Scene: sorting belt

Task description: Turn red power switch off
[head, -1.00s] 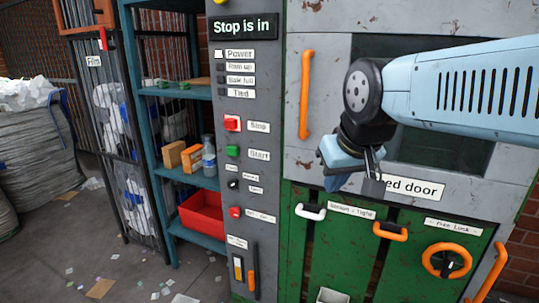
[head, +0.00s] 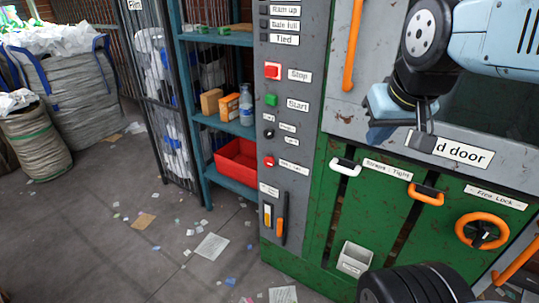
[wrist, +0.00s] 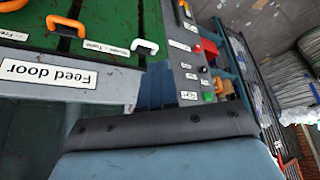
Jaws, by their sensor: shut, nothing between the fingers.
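I cannot tell which red control is the power switch. My gripper (head: 425,141) is shut and empty, in front of the feed door label, right of the panel and apart from it. The wrist view shows the panel upside down, with the green button (wrist: 208,97) beyond the gripper's dark edge.
Green doors with a white handle (head: 346,167), an orange handle (head: 426,194) and an orange wheel (head: 482,231) lie below my gripper. A shelf with a red bin (head: 237,163) stands left of the panel. The littered floor (head: 130,240) at left is open.

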